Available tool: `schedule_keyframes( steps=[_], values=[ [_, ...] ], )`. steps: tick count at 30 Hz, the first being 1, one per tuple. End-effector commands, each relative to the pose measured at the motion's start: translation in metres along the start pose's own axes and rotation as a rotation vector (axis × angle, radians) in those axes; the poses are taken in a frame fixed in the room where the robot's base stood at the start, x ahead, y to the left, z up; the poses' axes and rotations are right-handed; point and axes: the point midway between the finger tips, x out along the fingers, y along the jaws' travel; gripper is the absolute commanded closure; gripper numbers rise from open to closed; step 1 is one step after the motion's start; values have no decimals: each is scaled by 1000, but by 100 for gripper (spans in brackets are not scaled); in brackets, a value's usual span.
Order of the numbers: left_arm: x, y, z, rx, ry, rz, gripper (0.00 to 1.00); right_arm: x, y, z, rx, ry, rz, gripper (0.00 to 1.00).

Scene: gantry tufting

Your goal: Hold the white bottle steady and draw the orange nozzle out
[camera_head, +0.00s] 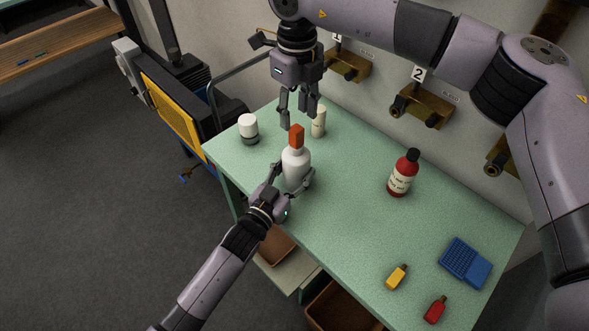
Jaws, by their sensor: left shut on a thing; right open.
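The white bottle (295,169) stands upright on the green table, with the orange nozzle (296,137) in its top. My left gripper (292,182) is shut around the lower body of the bottle, one finger on each side. My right gripper (299,118) is open and points down, just above and behind the orange nozzle. Its fingers appear apart from the nozzle, and nothing is between them.
A white-lidded jar (248,127) and a cream bottle (319,122) stand behind the white bottle. A red bottle (402,174) stands to the right. A blue box (466,262), a yellow bottle (396,277) and a small red bottle (435,309) lie near the right front. The green table (345,215) is clear mid-right.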

Motion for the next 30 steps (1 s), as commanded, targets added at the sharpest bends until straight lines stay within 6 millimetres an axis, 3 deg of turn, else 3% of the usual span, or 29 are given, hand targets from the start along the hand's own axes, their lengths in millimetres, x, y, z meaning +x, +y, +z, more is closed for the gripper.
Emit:
schedule_keyframes(
  steps=[6, 13, 30],
  values=[
    [0, 0, 0, 0, 0, 0, 84, 33, 0, -1, 0, 3, 1, 58],
    [0, 0, 0, 0, 0, 0, 84, 58, 0, 0, 0, 1, 1, 58],
    [0, 0, 0, 0, 0, 0, 84, 66, 0, 0, -1, 0, 1, 58]
  ],
)
